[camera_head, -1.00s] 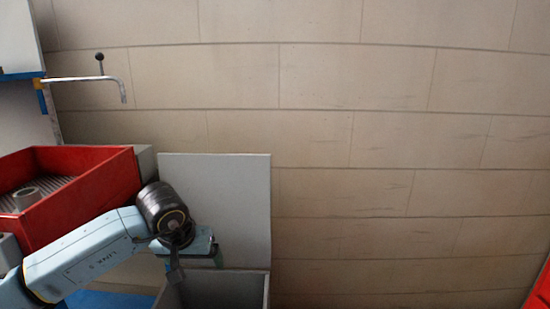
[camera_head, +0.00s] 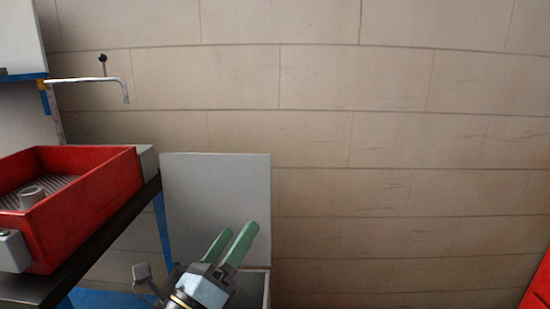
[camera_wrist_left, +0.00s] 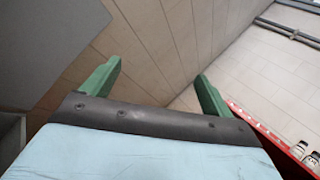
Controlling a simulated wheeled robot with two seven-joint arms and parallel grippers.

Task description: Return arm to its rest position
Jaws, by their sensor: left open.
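My left gripper (camera_head: 230,240) is at the bottom centre-left of the head view, with two green fingers pointing up and to the right. It is open and nothing is between its fingers. It stands in front of a grey bin (camera_head: 262,287) and the lower part of a grey panel (camera_head: 215,190). The open fingers also show in the left wrist view (camera_wrist_left: 155,85), with the tiled surface beyond them. My right gripper is not in view.
A red object (camera_head: 538,288) is at the lower right corner. The tiled middle is clear.

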